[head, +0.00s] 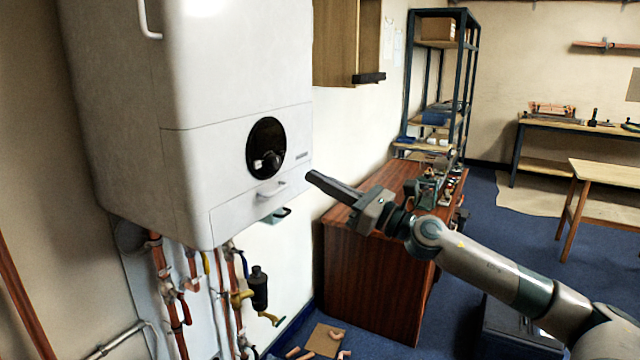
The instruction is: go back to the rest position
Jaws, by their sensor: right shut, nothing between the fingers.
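My right gripper (322,184) shows in the head view, its arm coming in from the lower right. Its fingers are shut with nothing between them. They point left, in front of the white boiler's lower right side, and I cannot tell whether they touch it. The white boiler (230,75) hangs on the wall with a round black dial and a small handle on its front. Copper pipes (166,290) with valves run down below it. My left gripper is not in view.
A brown wooden cabinet (365,270) with tools on top stands behind my right forearm. A dark shelf rack (408,80), a workbench (520,140) and a wooden table (605,172) stand farther back.

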